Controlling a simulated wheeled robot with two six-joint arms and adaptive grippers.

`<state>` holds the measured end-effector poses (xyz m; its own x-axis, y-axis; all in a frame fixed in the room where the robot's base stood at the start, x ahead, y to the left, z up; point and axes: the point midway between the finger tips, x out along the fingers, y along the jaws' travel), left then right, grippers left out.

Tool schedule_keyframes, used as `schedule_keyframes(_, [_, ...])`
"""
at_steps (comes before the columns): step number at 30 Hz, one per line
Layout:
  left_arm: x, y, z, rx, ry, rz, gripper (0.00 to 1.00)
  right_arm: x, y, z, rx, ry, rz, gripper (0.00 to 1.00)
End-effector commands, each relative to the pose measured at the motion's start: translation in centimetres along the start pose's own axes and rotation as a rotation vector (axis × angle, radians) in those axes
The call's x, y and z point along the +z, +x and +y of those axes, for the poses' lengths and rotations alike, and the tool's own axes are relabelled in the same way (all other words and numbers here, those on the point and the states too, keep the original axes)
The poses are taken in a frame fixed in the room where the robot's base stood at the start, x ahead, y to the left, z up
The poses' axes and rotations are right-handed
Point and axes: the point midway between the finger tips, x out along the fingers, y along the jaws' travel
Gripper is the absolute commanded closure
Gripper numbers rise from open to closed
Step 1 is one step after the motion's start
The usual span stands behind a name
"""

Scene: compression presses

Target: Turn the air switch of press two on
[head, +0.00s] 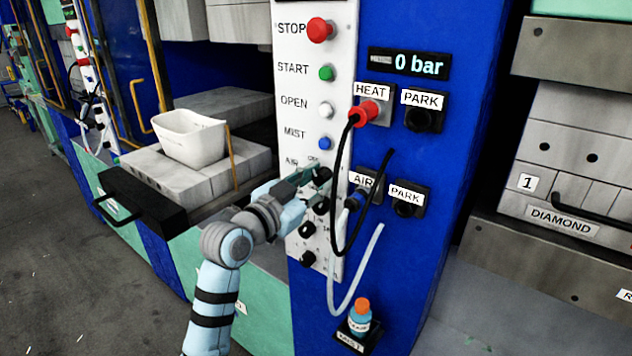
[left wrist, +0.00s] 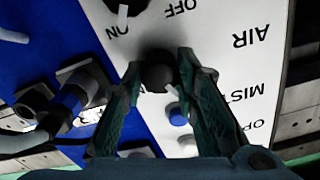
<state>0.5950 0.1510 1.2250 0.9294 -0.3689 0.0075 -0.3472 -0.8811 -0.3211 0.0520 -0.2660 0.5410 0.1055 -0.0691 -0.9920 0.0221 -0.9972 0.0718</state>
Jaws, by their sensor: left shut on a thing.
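The white control panel (head: 290,100) has an AIR row with a black rotary knob (head: 323,175), the air switch. My left gripper (head: 311,176) is at this knob, its fingers partly covering it. In the left wrist view the two dark green fingers (left wrist: 158,72) are on either side of the round black knob (left wrist: 158,78) and shut on it. AIR, ON and OFF labels show upside down around it. My right gripper is not in view.
Red STOP (head: 319,30), green START (head: 326,73), white OPEN and blue MIST (head: 324,143) buttons sit above the knob. More black knobs (head: 307,229) are below. Hoses hang right of the panel near the AIR socket (head: 364,185). The display (head: 409,65) reads 0 bar.

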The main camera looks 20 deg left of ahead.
Motion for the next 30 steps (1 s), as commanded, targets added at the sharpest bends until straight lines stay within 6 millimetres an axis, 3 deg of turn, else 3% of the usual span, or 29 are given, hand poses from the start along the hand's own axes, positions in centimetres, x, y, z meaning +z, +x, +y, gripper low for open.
schedule_keyframes(6, [0.8,0.1,0.2,0.007,0.126,-0.017,1.00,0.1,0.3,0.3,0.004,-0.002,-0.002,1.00])
schedule_keyframes(30, [0.7,0.1,-0.1,0.012,0.829,-0.014,1.00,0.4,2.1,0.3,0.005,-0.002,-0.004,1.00])
